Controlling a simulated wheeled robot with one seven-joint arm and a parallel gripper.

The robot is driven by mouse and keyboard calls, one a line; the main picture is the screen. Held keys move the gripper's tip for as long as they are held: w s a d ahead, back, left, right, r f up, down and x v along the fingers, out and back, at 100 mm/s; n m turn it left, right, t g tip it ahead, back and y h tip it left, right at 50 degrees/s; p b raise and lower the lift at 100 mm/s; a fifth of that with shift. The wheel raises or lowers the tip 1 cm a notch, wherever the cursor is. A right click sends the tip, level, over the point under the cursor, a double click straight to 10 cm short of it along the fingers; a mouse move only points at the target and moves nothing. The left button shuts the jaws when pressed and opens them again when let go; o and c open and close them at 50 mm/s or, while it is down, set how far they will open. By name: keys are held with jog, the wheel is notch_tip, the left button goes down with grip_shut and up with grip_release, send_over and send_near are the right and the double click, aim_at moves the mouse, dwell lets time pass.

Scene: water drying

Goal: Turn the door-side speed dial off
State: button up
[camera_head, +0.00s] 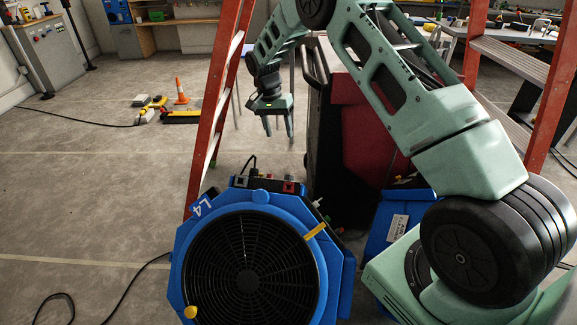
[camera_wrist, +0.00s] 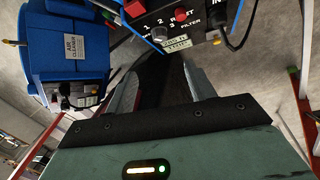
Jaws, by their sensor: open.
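A blue air machine (camera_head: 183,245) marked "L4", with a round black grille, stands on the floor at the front in the head view. Its black control panel (camera_wrist: 205,28) crosses the top of the wrist view. The panel carries a grey dial (camera_wrist: 160,33) beside the figures 1, 2 and 3, and a red button (camera_wrist: 181,15). A pale tag sits beside the dial; I cannot read it surely. Which dial is door-side I cannot tell. My gripper (camera_head: 276,139) hangs above and behind the machine, fingers down. In the wrist view it is open and empty, apart from the dial.
A second blue unit (camera_wrist: 72,50) labelled "AIR CLEANER" shows at the left of the wrist view. An orange ladder (camera_head: 214,110) rises left of my gripper. A dark red cart (camera_head: 365,130) stands to its right. The floor at left is mostly clear, with cables.

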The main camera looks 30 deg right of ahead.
aim_at(289, 178)
jog(key=s+f, duration=0.1)
jog(key=f, duration=0.4)
jog(key=d+f, duration=0.1)
jog(key=f, duration=0.5)
jog(key=s+d+f+b, duration=0.1)
jog(key=f, duration=0.5)
jog(key=shift+s, duration=0.35)
jog(key=c, duration=1)
